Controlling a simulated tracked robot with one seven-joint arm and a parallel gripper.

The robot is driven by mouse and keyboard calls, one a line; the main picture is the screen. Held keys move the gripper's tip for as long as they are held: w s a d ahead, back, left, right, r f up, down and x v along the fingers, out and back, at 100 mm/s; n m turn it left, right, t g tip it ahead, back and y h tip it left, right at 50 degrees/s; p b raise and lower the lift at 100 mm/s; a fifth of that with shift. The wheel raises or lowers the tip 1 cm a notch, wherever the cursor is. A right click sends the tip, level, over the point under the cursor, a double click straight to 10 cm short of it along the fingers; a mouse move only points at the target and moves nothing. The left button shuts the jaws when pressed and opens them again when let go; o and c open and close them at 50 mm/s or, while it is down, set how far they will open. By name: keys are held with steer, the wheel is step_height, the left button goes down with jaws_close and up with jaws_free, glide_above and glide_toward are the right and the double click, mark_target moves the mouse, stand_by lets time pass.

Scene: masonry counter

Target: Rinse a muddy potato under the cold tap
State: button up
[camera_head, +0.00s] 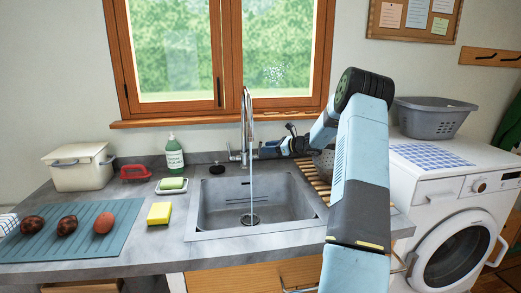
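Two dark, muddy-looking potatoes (33,224) (67,225) and a cleaner reddish one (104,222) lie in a row on the blue-grey ribbed mat (85,246) at the left. The tall chrome tap (246,108) stands behind the grey sink (213,208). A thin stream of water (252,187) falls from it to the drain (250,219).
A yellow sponge (159,213), soap dish (172,186), green soap bottle (174,155), red brush (135,172) and cream bin (80,167) stand left of the sink. A slatted wooden rack (313,178) with a metal colander is at its right, partly behind my arm.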

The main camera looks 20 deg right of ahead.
steer(key=v, duration=0.7)
steer(key=shift+s, duration=0.2)
